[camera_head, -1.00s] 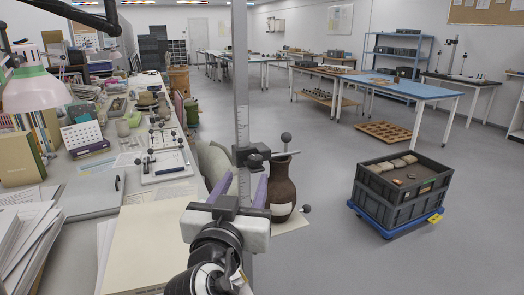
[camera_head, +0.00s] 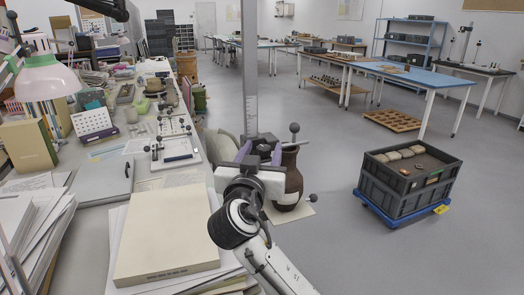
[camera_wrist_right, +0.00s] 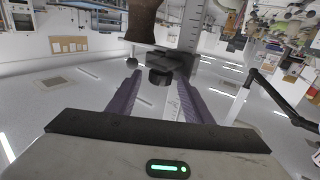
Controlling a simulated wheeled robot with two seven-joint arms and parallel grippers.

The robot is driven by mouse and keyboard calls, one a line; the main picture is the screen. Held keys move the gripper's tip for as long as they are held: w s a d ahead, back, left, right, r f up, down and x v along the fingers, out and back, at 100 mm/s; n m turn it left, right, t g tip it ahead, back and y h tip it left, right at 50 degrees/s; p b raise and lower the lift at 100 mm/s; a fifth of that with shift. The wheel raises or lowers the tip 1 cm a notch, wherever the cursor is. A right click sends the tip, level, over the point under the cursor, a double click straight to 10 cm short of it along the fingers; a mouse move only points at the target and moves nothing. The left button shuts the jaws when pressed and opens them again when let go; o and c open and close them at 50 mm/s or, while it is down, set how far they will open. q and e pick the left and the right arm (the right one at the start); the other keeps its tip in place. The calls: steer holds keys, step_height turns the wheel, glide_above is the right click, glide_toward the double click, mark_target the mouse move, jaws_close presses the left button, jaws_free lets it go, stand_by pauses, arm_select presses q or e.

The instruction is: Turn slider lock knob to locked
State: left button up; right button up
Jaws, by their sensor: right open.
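A tall ruled metal post (camera_head: 250,75) stands in front of me, with a dark slider block (camera_head: 262,143) clamped on it. In the right wrist view, the dark round lock knob (camera_wrist_right: 160,76) sticks out from the slider, between and just beyond my purple fingertips. My right gripper (camera_head: 261,152) is open at the slider, one finger on each side. It also shows in the wrist view (camera_wrist_right: 158,88), with nothing clasped. Contact with the knob cannot be told. In the head view the gripper partly hides the slider, so the knob's setting is unclear. My left gripper is out of view.
A brown jar (camera_head: 291,183) stands close behind the post, with ball-ended rods beside it. A cluttered bench (camera_head: 95,215) with papers and a box runs along the left. A grey crate (camera_head: 408,185) on a blue dolly stands at right. The floor between is clear.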

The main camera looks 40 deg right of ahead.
steer(key=c, duration=1.1)
steer(key=shift+o, duration=0.2)
steer(key=shift+f+m+g+h+b, duration=0.2)
steer(key=shift+m+g+h+b, duration=0.25)
steer(key=shift+b, duration=0.3)
steer(key=shift+w+a+g, duration=0.1)
steer(key=shift+g, duration=0.15)
steer(key=shift+r+m+g+h+b, duration=0.1)
steer(key=shift+m+g+h+b, duration=0.2)
steer(key=shift+m+h+b, duration=0.05)
steer(key=shift+r, duration=0.1)
steer(key=o, duration=1.1)
steer(key=shift+c, duration=0.2)
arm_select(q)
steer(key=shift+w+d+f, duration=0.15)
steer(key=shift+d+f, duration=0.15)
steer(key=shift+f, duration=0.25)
